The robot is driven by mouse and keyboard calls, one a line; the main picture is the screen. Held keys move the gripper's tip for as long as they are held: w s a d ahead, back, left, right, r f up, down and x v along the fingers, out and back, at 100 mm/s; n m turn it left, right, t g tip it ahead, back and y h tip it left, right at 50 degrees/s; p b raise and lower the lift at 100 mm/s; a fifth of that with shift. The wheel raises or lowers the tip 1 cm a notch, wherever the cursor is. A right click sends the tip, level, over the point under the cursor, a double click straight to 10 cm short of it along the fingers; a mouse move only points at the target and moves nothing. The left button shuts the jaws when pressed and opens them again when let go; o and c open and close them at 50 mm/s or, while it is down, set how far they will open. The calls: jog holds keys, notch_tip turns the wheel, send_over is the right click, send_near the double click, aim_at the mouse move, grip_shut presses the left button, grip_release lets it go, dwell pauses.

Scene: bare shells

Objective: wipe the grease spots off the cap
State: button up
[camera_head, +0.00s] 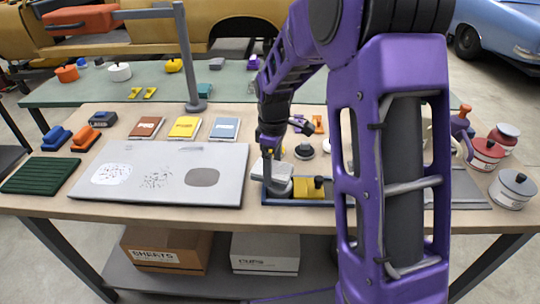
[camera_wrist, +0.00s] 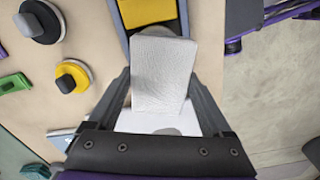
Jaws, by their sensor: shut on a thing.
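A flat pale panel (camera_head: 150,150), the likely cap, lies on the bench at left. It bears a white blotchy spot (camera_head: 111,174), a speckled spot (camera_head: 156,177) and a smooth grey spot (camera_head: 202,177). My gripper (camera_head: 270,162) is just right of the panel, over the left end of a blue tray (camera_head: 350,193). It is shut on a white textured pad (camera_wrist: 162,72), which also shows in the head view (camera_head: 272,172). Part of the panel with a grey patch shows below the pad in the wrist view (camera_wrist: 150,122). The pad's underside is hidden.
A yellow block (camera_head: 310,188) sits in the tray, right of the pad. Round dark-based knobs (camera_wrist: 40,20) stand behind. A ribbed green mat (camera_head: 42,175) lies left. My arm hides the bench's right-middle.

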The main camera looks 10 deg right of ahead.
aim_at(285, 168)
notch_tip(285, 168, down, 2)
jog(key=shift+f+b, duration=0.2)
jog(key=shift+b, duration=0.35)
jog(key=shift+d+r, duration=0.15)
jog(key=shift+c, duration=0.5)
jog(key=d, duration=0.3)
jog(key=shift+s+d+f, duration=0.1)
jog(key=shift+s+f, duration=0.15)
jog(key=shift+s, duration=0.1)
jog(key=shift+s+d, duration=0.15)
jog(key=shift+d, duration=0.4)
jog(key=shift+w+a, duration=0.2)
jog(key=shift+a, duration=0.6)
jog(key=shift+w+a, duration=0.15)
jog(key=shift+a, duration=0.6)
jog(key=shift+w+a, duration=0.15)
jog(key=shift+a, duration=0.55)
jog(key=r, duration=0.1)
jog(key=r+p, duration=0.1)
jog(key=shift+w+a+r, duration=0.1)
jog(key=shift+a+r, duration=0.1)
jog(key=shift+r, duration=0.2)
jog(key=shift+d+r+p, duration=0.15)
jog(key=shift+r+p, duration=0.15)
jog(key=shift+p, duration=0.25)
jog(key=shift+r+p, duration=1.6)
jog(key=shift+r, duration=0.85)
